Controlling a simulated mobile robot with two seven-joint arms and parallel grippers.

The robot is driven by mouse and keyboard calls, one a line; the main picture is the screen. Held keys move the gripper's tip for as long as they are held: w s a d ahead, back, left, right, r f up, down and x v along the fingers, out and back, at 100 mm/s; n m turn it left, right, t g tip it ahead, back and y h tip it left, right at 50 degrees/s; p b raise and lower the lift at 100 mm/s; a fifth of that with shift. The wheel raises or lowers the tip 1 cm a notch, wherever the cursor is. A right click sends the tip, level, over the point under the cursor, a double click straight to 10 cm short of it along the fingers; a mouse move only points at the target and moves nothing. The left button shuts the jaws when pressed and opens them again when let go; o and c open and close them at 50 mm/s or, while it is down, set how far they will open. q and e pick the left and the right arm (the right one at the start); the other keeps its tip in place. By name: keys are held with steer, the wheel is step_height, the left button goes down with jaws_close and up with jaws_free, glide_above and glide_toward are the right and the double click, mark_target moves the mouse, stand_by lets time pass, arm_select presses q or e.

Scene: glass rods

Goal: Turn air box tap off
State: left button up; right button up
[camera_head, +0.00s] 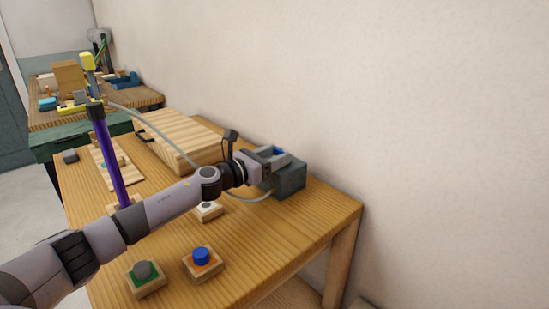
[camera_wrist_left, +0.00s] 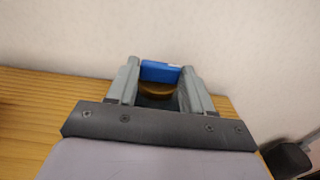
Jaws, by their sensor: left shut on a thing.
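The air box (camera_head: 291,181) is a dark grey block on the far right end of the wooden table, close to the wall. My left gripper (camera_head: 278,157) reaches over its top and is shut on the blue tap handle (camera_head: 279,151). In the left wrist view, the blue tap handle (camera_wrist_left: 160,71) sits between the two grey fingers of my left gripper (camera_wrist_left: 159,75), with a brass-coloured part just below it. The gripper hides much of the box's top. My right gripper is not in view.
A pale hose (camera_head: 250,199) runs from the box. A wooden case (camera_head: 180,138) lies behind my arm. A purple tube (camera_head: 110,155) stands upright at the left. Wooden blocks with a blue button (camera_head: 201,255) and a grey button (camera_head: 143,270) are in front. The table's right front is clear.

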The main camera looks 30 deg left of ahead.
arm_select(q)
steer(key=o, duration=1)
steer(key=shift+b+v, duration=0.55)
steer(key=shift+v, duration=3)
steer(key=shift+r, duration=0.1)
